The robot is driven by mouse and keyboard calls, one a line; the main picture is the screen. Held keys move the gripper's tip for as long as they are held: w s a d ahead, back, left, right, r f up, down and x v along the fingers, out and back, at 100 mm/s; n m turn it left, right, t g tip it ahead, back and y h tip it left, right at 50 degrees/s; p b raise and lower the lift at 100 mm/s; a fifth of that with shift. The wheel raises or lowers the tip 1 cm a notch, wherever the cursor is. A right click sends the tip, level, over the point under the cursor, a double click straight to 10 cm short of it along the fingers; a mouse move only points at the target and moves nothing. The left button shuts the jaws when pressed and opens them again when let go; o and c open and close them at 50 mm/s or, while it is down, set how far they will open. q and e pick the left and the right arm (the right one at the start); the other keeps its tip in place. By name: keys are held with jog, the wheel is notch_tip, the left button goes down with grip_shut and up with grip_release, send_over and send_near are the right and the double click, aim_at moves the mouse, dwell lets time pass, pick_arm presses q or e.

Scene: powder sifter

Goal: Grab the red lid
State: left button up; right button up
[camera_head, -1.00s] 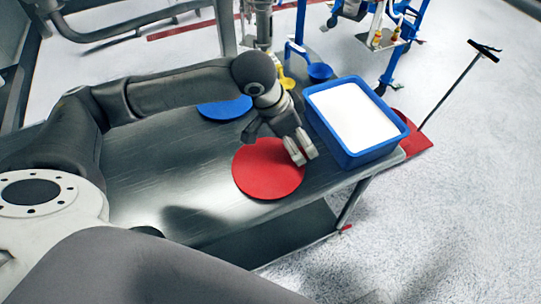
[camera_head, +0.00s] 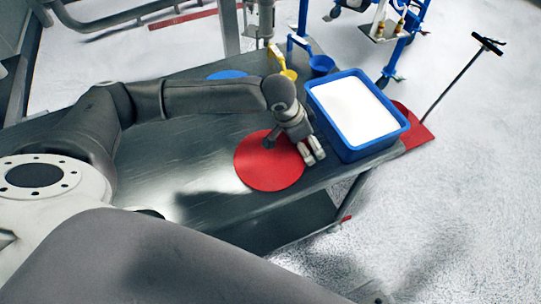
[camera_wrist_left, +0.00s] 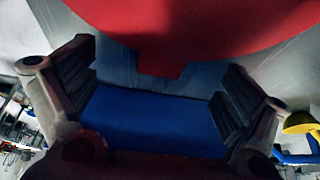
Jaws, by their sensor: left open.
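The flat round red lid (camera_head: 262,168) lies on the metal table, left of the blue tub. My left gripper (camera_head: 311,156) is low at the lid's right edge, between the lid and the tub. In the left wrist view the lid (camera_wrist_left: 200,25) fills the top, and its small tab (camera_wrist_left: 160,66) points towards the space between the spread fingers. The left gripper (camera_wrist_left: 160,88) is open with nothing held; I cannot tell whether a finger touches the lid. My right gripper is not in view.
The blue tub (camera_head: 352,152) of white powder stands close right of my left gripper. A blue disc (camera_head: 228,74), a yellow scoop (camera_head: 289,75) and a blue cup (camera_head: 321,65) are behind. The metal table (camera_head: 190,140) is bare left of the lid.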

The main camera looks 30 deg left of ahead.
pick_arm(q)
jog(key=shift+f, duration=0.15)
jog(key=shift+s, duration=0.1)
jog(key=c, duration=1.8)
